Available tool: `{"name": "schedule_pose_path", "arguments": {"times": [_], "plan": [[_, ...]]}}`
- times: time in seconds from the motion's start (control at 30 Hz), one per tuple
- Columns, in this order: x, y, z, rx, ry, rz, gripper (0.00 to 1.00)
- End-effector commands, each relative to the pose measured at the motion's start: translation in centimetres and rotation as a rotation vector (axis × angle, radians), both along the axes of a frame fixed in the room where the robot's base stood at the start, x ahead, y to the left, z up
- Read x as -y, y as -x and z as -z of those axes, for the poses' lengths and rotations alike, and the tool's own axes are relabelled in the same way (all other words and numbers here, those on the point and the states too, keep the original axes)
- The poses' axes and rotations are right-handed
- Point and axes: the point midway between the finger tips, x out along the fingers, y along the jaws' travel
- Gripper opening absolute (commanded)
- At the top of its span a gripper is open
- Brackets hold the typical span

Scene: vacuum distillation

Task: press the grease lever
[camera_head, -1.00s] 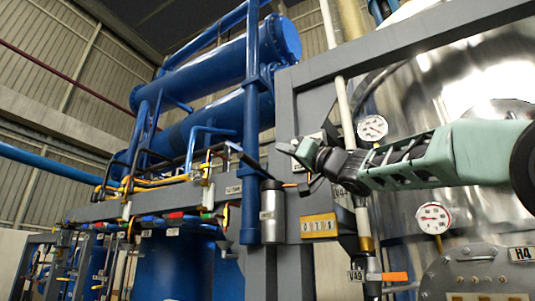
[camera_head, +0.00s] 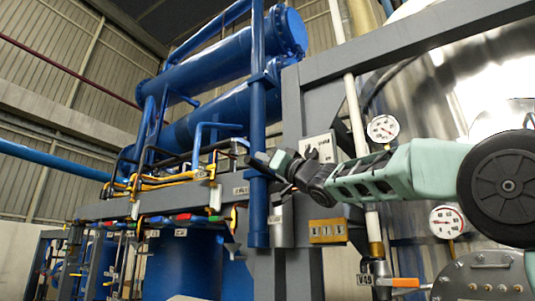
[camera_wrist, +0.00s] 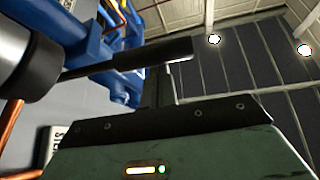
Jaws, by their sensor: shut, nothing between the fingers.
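The grease lever, a thin rod with a black grip (camera_wrist: 150,54), shows in the wrist view. It sticks out to the right from a grey cylinder with a dark collar (camera_wrist: 32,66). My gripper (camera_wrist: 158,86) is shut and empty, its fingers just below the black grip in the picture. I cannot tell whether they touch. In the head view my gripper (camera_head: 253,160) reaches left, in front of the blue vertical pipe. I cannot make out the lever there.
The blue vertical pipe (camera_head: 258,215) and grey frame (camera_head: 294,130) are close to my gripper. A yellow plate (camera_head: 328,231), two gauges (camera_head: 383,128) and a valve with an orange handle (camera_head: 405,283) are at the right. A copper pipe (camera_wrist: 12,115) is at the wrist view's left.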

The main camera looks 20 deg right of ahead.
Motion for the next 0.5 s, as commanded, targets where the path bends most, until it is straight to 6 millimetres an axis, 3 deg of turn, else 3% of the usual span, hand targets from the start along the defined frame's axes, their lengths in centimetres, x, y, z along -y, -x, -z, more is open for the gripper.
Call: {"name": "schedule_pose_path", "arguments": {"times": [0.5], "plan": [[-0.07,0.03,0.74,0.022,0.03,0.0,0.0]]}}
